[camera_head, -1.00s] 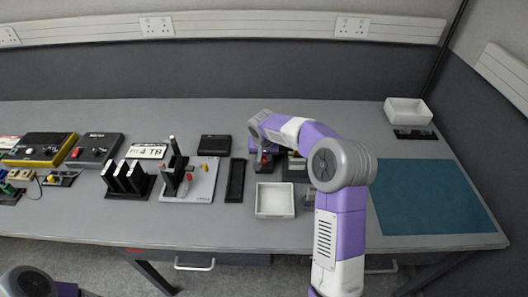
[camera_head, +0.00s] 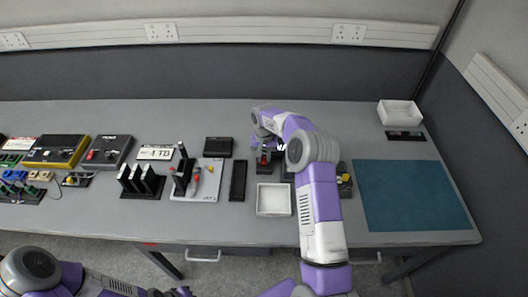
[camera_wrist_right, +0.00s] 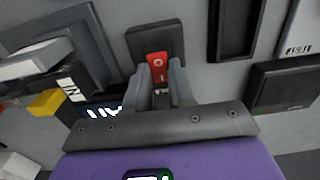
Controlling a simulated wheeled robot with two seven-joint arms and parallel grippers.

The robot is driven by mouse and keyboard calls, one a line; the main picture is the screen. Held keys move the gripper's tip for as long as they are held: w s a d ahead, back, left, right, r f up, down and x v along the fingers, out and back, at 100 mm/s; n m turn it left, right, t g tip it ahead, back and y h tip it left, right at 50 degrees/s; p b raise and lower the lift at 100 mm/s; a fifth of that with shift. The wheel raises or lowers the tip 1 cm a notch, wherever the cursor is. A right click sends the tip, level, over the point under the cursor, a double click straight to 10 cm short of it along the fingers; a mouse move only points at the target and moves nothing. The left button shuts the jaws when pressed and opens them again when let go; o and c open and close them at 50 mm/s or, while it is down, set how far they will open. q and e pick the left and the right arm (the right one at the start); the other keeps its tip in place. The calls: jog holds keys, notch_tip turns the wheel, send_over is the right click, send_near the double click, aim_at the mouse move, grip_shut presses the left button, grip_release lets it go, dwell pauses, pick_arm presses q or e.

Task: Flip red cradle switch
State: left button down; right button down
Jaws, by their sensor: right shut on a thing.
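The red switch (camera_wrist_right: 157,65) is a red rocker with white marks on a black cradle base (camera_wrist_right: 157,41). It also shows in the head view as a small red spot (camera_head: 264,158) at the far part of the table. My right gripper (camera_wrist_right: 160,84) has its two grey fingers on either side of the red rocker and is shut on it. Part of the rocker's near end is hidden between the fingers. In the head view my right gripper (camera_head: 264,148) is over the cradle. Only a dark end of my left gripper (camera_head: 183,291) shows at the bottom edge; its jaws cannot be made out.
A white tray (camera_head: 273,212) stands in front of the cradle, with a narrow black tray (camera_head: 238,192) left of it. Black units and a yellow-knobbed block (camera_head: 344,179) sit to the right. Rack fins (camera_head: 140,171) stand farther left. A teal mat (camera_head: 415,195) is clear.

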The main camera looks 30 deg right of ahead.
aim_at(264, 159)
jog(key=c, duration=1)
grip_release()
jog(key=shift+o, duration=0.2)
notch_tip(264, 159, up, 8)
jog(key=shift+f+p, duration=0.15)
jog(key=shift+p, duration=0.3)
